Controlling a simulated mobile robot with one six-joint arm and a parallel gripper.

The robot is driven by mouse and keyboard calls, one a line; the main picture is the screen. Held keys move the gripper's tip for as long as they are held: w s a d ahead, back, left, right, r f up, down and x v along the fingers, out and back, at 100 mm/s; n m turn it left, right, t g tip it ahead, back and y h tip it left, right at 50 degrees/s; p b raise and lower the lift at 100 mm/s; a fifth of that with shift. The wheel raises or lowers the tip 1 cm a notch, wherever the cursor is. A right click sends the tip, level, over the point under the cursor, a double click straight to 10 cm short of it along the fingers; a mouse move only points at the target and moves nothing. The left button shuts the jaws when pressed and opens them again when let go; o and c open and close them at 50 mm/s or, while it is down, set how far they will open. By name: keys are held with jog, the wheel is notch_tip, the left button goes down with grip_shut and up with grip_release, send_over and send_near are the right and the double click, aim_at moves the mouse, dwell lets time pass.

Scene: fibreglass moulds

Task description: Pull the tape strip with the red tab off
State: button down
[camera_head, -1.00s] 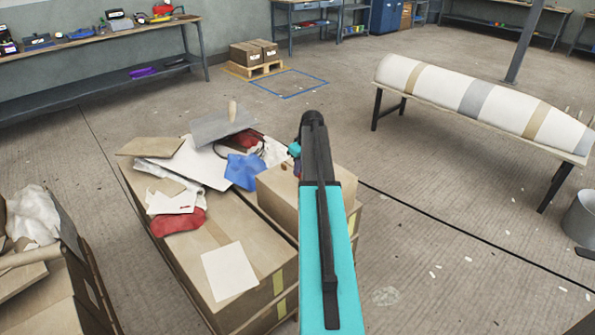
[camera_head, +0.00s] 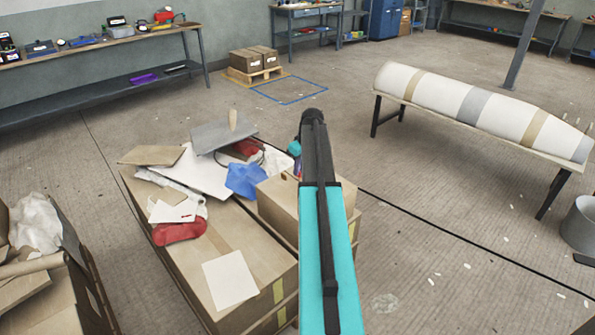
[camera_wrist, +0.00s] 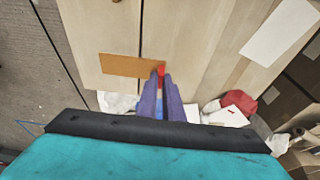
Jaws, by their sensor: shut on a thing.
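An orange-brown tape strip (camera_wrist: 128,66) lies across a pale cardboard face in the wrist view. A small red tab (camera_wrist: 161,71) shows at its right end, between the tips of my fingers. My gripper (camera_wrist: 160,80) has two purple fingers close together, shut on the red tab. The fingers hide part of the tab, and I cannot tell whether the strip's end is lifted. In the head view my arm hides the fingertips and the strip.
Stacked cardboard boxes (camera_head: 205,258) carry a blue cloth (camera_head: 245,180), a red cloth (camera_head: 180,231) and loose sheets. A striped mould (camera_head: 475,108) lies on a bench at the right. A bucket (camera_head: 580,226) stands near it. The floor between is mostly clear.

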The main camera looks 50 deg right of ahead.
jog(key=shift+r+p, duration=0.85)
jog(key=shift+r, duration=0.95)
